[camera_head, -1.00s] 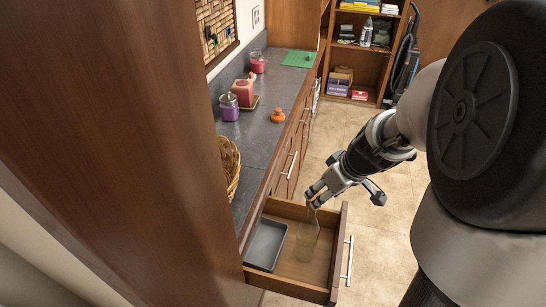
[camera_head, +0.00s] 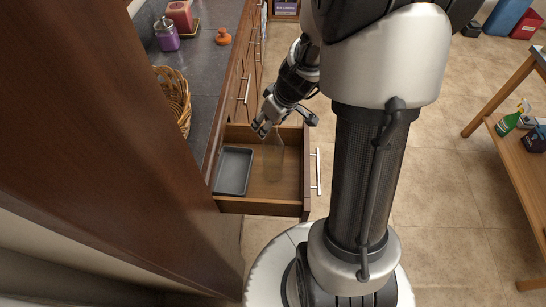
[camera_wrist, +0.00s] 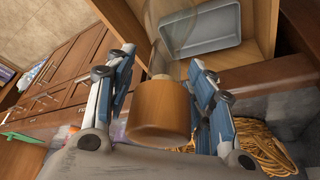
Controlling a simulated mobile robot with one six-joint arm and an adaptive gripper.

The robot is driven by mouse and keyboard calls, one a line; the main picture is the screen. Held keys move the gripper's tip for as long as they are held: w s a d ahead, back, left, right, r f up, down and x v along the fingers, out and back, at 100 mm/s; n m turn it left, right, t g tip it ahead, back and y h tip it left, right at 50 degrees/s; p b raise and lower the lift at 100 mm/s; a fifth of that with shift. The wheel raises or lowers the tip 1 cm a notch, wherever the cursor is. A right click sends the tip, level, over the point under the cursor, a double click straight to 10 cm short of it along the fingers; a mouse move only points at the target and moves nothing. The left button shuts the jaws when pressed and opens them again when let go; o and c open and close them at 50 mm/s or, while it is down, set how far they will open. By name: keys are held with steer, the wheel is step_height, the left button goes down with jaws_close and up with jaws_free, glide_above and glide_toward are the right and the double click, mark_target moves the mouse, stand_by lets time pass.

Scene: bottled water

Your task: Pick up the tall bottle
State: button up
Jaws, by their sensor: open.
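The tall bottle (camera_head: 274,160) is clear glass and stands in the open wooden drawer, to the right of a grey tray. In the wrist view its clear body (camera_wrist: 186,28) runs toward the drawer and its brown, wood-like cap (camera_wrist: 160,112) is close to the camera. My gripper (camera_head: 286,122) is open above the drawer, at the bottle's top end. In the wrist view the cap lies between the two spread fingers (camera_wrist: 162,68), with gaps visible near the fingertips. Whether either finger touches the cap is not clear.
The drawer (camera_head: 295,178) holds the grey tray (camera_head: 233,171). The counter (camera_head: 195,75) above has a wicker basket (camera_head: 172,97), a purple jar (camera_head: 166,36) and an orange item (camera_head: 223,36). A wooden table (camera_head: 520,150) stands far right; open floor lies between.

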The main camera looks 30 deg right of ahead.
steer(key=shift+c, duration=0.5)
jaws_close()
stand_by(0.4)
